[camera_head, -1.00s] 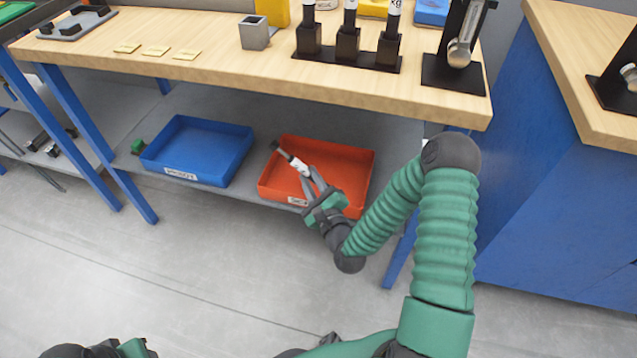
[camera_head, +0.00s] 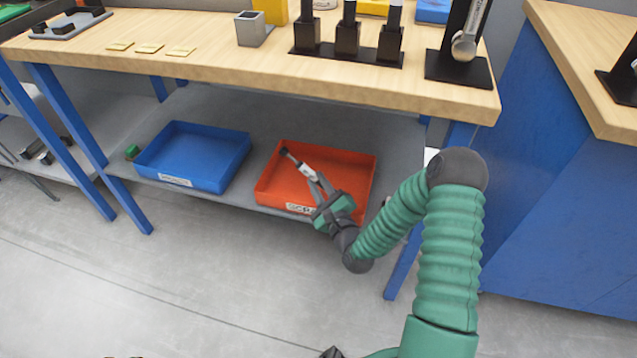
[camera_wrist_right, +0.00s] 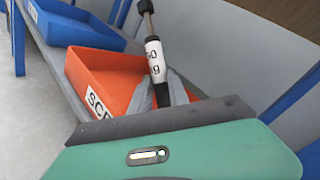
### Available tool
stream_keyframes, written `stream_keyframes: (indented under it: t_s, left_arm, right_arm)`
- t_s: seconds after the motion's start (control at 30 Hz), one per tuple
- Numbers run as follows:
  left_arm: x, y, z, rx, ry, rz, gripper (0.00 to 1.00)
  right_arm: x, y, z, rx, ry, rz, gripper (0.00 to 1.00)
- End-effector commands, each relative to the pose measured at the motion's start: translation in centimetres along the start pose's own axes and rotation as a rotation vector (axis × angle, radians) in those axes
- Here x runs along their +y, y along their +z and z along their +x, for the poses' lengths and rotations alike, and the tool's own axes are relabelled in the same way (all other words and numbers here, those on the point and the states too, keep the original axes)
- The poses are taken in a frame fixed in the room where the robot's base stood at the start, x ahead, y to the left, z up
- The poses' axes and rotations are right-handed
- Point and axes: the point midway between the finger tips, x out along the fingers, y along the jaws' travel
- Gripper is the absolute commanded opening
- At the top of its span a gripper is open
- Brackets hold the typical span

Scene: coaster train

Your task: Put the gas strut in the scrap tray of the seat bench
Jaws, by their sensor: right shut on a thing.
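The gas strut (camera_head: 300,165) is a short dark rod with a white label, and it also shows in the right wrist view (camera_wrist_right: 154,58). My right gripper (camera_head: 314,177) is shut on it near its labelled end. The strut is tilted, its dark tip pointing up and left in the head view. The orange scrap tray (camera_head: 356,168) sits on the lower shelf of the bench; its front label, partly readable as "SC", shows in the right wrist view (camera_wrist_right: 97,103). The strut appears over the tray; its exact height is unclear. My left gripper is not clearly in view.
A blue tray (camera_head: 209,143) stands left of the orange one on the lower shelf (camera_head: 240,208). The wooden bench top (camera_head: 230,65) overhangs the shelf. Black holders with struts (camera_head: 348,40) stand on top. A blue bench leg (camera_head: 404,262) is close to my right arm.

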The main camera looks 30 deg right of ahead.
Motion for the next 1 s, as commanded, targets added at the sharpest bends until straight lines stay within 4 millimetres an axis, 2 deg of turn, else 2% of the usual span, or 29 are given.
stream_keyframes:
  t_s: [0.17, 0.2, 0.37, 0.63, 0.77, 0.87, 1.0]
  left_arm:
    - [0.0, 0.1, 0.2, 0.0, 0.0, 0.0, 0.36]
    - [0.0, 0.1, 0.2, 0.0, 0.0, 0.0, 0.36]
    - [0.0, 0.1, 0.2, 0.0, 0.0, 0.0, 0.36]
    - [0.0, 0.1, 0.1, 0.0, 0.0, 0.0, 0.36]
    - [0.0, -0.1, -0.6, 0.0, 0.0, 0.0, 0.36]
    - [0.0, -0.4, -1.7, 0.0, 0.0, 0.0, 0.36]
    - [0.0, -0.8, -3.3, 0.0, 0.0, 0.0, 0.36]
  right_arm:
    - [0.2, -0.3, 0.0, -0.001, -0.002, 0.0, 0.0]
    - [0.2, -0.3, 0.0, 0.0, 0.0, 0.0, 0.23]
    - [0.2, -0.3, 0.0, 0.0, 0.0, 0.0, 0.43]
    - [0.2, -0.2, 0.0, 0.0, 0.0, 0.0, 0.43]
    - [-0.7, 0.8, 0.0, -0.003, -0.001, -0.002, 0.43]
    - [-0.8, 0.8, -1.9, 0.005, 0.004, 0.002, 0.43]
    - [-0.9, 0.9, -5.8, 0.007, 0.004, 0.004, 0.43]
